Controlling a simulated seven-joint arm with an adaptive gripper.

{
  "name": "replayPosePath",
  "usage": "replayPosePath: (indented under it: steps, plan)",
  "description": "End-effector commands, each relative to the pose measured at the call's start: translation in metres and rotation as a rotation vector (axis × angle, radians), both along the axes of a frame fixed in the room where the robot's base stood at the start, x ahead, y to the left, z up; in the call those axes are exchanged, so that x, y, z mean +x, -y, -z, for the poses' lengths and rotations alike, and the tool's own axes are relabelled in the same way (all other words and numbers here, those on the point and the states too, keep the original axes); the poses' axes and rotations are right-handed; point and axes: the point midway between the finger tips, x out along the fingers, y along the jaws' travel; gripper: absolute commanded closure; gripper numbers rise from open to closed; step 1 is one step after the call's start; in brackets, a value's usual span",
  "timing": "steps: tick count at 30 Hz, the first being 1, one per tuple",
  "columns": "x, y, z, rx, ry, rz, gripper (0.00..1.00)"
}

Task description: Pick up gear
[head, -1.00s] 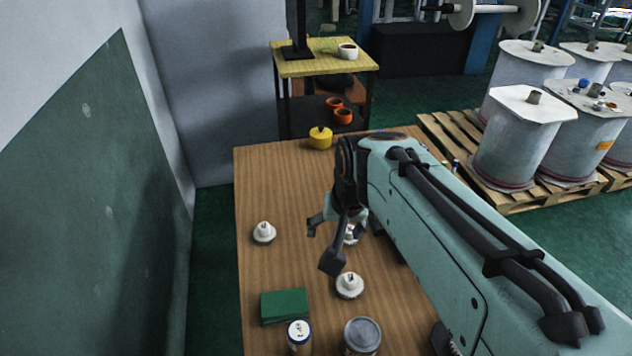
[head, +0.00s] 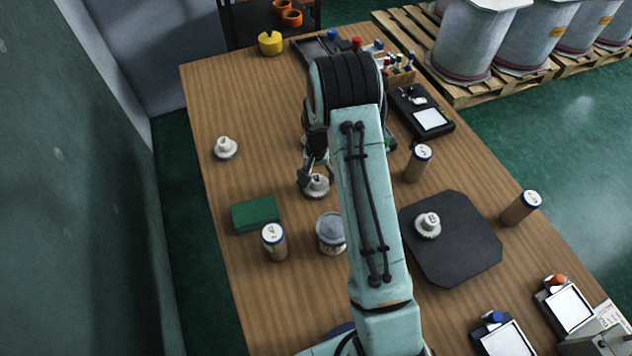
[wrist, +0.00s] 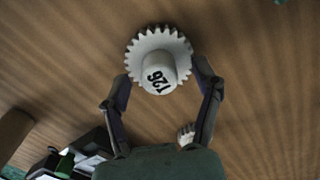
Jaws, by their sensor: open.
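A white toothed gear (wrist: 158,58) with a raised hub and dark digits lies in the wrist view. My gripper (wrist: 163,80) is open, with its fingers on either side of the hub's lower part; contact cannot be told. In the head view a white gear (head: 317,187) lies on the table just under my gripper (head: 312,172), partly covered by it. Another white gear (head: 225,149) lies at the table's left, and one more (head: 428,224) lies on a black mat (head: 460,255). A small white toothed piece (wrist: 186,134) shows beside the right finger.
A green box (head: 256,213), a can (head: 331,234) and a capped cylinder (head: 274,242) stand near the gear. More cylinders (head: 417,164) stand right of my arm. A yellow part (head: 270,43) stands at the far edge. The table's left middle is mostly clear.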

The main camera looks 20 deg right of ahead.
Motion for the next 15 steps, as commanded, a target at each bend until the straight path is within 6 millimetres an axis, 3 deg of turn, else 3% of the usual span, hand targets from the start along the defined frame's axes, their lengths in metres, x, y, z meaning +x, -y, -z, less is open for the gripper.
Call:
replayPosePath:
  steps: [10,15]
  plan:
    - [0.0,-0.0001,0.0064,0.0,0.001,0.0,0.39]
    - [-0.0001,-0.0001,0.0062,0.0,0.0,0.0,0.92]
